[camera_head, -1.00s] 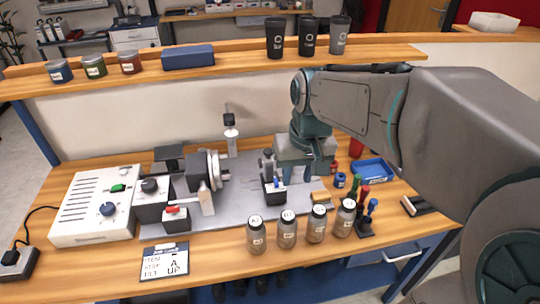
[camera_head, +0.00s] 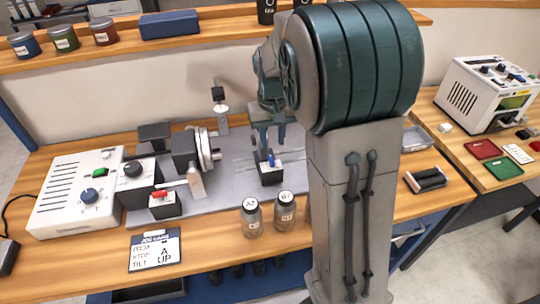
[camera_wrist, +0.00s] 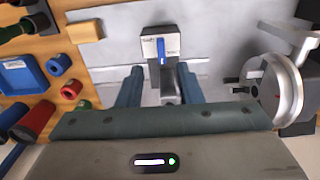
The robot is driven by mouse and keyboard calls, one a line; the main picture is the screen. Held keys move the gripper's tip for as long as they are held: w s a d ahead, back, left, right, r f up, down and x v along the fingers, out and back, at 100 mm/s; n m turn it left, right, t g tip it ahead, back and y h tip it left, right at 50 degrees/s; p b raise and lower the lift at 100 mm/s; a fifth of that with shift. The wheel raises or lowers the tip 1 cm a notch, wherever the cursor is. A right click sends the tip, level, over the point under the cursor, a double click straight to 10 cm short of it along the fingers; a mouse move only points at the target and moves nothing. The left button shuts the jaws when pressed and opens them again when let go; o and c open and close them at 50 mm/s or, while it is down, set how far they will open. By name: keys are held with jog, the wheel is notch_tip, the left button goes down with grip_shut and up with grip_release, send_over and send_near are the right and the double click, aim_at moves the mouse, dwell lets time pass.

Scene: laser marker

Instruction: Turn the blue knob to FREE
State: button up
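A blue lever-shaped knob (camera_head: 271,159) stands on a small block with a white top plate (camera_head: 279,163) at the middle of the grey base plate. In the wrist view the blue knob (camera_wrist: 161,50) points along the picture's vertical, with markings too small to read on either side of it. My gripper (camera_head: 268,146) is just behind and above this block. In the wrist view its fingers (camera_wrist: 158,80) are apart with nothing held, and the knob lies beyond the fingertips.
A chuck (camera_head: 207,150) and a red-levered block (camera_head: 163,202) stand left of the block. Jars (camera_head: 251,219) stand in front, some hidden by my arm. A card (camera_head: 155,250) lies at the front. A shelf (camera_head: 210,38) runs behind.

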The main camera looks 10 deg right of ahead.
aim_at(271, 160)
notch_tip(271, 160, down, 7)
jog(key=shift+a+r, duration=0.1)
dwell(0.3)
grip_shut()
